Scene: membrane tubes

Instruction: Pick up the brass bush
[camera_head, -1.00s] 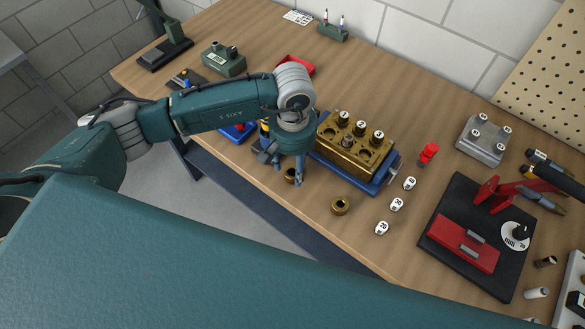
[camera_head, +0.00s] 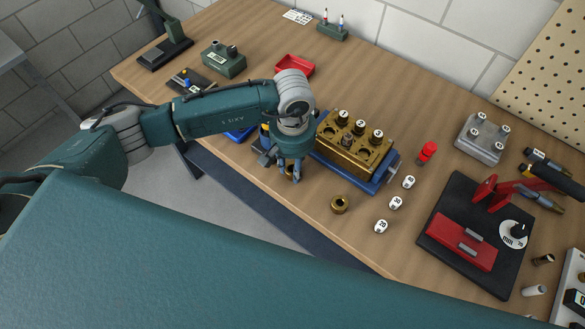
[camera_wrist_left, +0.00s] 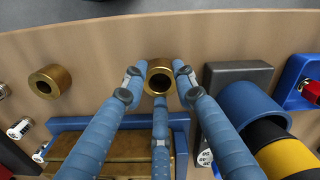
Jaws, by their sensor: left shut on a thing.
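My left gripper (camera_head: 285,174) is at the front edge of the wooden table, its blue fingers closed around a brass bush. In the left wrist view the bush (camera_wrist_left: 160,77) sits between the three fingertips of the gripper (camera_wrist_left: 158,84), its hollow round end facing the camera. In the head view the fingers mostly hide this bush. A second brass bush (camera_head: 340,204) stands free on the table to the right, and it also shows in the left wrist view (camera_wrist_left: 50,82). My right gripper is not in view.
A brass block (camera_head: 347,157) with numbered plugs sits in a blue tray (camera_head: 391,172) right beside the gripper. White numbered pieces (camera_head: 396,203) lie right of it. A black base with a red press (camera_head: 462,245) stands further right. The table's front edge is close.

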